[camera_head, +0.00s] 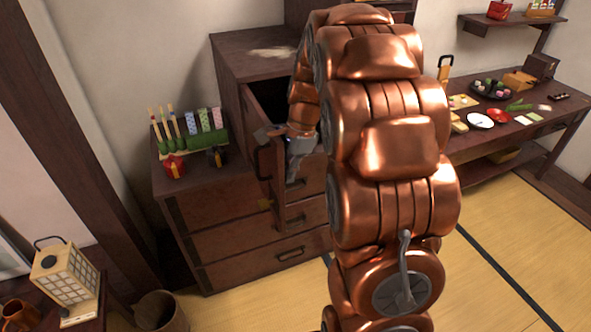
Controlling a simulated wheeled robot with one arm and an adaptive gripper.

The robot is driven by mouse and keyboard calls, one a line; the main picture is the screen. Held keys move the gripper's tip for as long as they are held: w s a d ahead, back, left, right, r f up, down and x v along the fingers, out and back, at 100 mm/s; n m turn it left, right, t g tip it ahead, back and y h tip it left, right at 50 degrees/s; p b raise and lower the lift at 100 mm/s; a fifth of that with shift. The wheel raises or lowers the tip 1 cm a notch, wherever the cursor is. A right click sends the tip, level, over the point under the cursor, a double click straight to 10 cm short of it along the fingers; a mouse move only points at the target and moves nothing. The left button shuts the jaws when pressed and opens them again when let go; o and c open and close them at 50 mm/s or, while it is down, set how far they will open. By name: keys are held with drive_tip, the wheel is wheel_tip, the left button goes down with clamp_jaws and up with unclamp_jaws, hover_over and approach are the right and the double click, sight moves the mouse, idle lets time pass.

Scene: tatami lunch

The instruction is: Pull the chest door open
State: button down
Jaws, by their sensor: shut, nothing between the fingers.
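The dark wooden stepped chest (228,82) stands against the wall in the head view. Its upper compartment shows a dark opening (266,100). The chest door (266,168) stands swung out toward me, at an angle to the chest front, at the left of that opening. My copper arm hides the right part of the chest and most of the opening.
Drawers with metal pulls (290,254) lie below. A lower chest top at left holds a brush rack (215,138) and small red item (174,166). A lantern (66,280) and bin (160,312) stand front left. A low table (548,128) with dishes is right; tatami (500,235) is clear.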

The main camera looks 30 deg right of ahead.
drive_tip(key=shift+a, duration=0.35)
drive_tip(key=shift+r, duration=0.1)
drive_tip(key=p+v, duration=0.4)
drive_tip(key=v, duration=0.5)
drive_tip(key=shift+s+r, duration=0.2)
drive_tip(key=shift+r, duration=0.2)
drive_tip(key=shift+d, duration=0.1)
